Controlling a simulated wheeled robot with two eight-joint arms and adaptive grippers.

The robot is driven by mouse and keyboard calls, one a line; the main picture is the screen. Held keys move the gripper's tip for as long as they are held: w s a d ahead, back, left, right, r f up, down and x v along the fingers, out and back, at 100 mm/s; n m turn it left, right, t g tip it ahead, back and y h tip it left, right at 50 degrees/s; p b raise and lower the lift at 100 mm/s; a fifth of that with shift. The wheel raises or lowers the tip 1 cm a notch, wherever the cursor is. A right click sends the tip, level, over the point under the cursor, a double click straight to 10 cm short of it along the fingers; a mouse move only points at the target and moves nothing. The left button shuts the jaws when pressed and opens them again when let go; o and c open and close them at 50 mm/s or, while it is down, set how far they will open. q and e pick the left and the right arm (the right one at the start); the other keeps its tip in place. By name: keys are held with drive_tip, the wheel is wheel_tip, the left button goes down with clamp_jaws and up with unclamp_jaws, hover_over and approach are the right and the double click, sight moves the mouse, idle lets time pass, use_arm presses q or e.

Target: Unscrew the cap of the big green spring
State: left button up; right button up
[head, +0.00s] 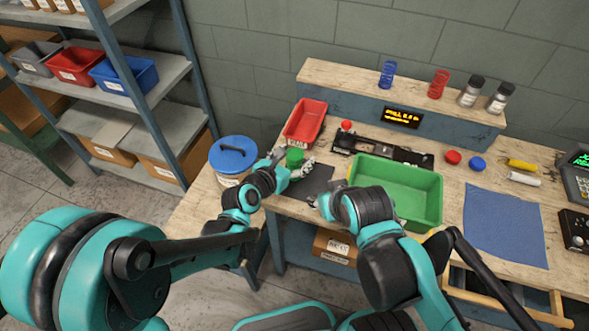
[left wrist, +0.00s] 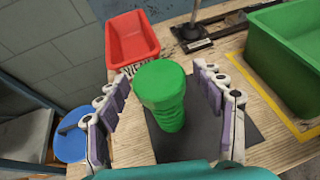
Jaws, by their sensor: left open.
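The big green spring (left wrist: 170,115) stands upright on a dark mat (left wrist: 205,130), with its wide green cap (left wrist: 160,78) on top. In the head view the green cap (head: 294,156) shows between the fingers of my left gripper (head: 293,162), and the spring body is mostly hidden. My left gripper (left wrist: 163,82) is open. Its fingers stand on either side of the cap and spring, with a visible gap on each side. My right gripper (head: 325,206) is near the front left corner of the green bin, and its fingers are too small to read.
A red bin (head: 305,122) stands behind the spring, and a green bin (head: 398,190) to its right. A blue-lidded bucket (head: 232,155) is at the left. A black fixture (head: 383,149) with a red knob lies behind. A blue mat (head: 503,226) lies bare at right.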

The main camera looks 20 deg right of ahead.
use_arm(q)
drive_tip(key=shift+s+r, duration=0.1)
drive_tip(key=shift+c, duration=0.4)
use_arm(e)
drive_tip(key=shift+r, duration=0.1)
use_arm(q)
drive_tip(key=c, duration=1.4)
drive_tip(key=shift+c, duration=0.2)
drive_tip(key=shift+a+r, duration=0.1)
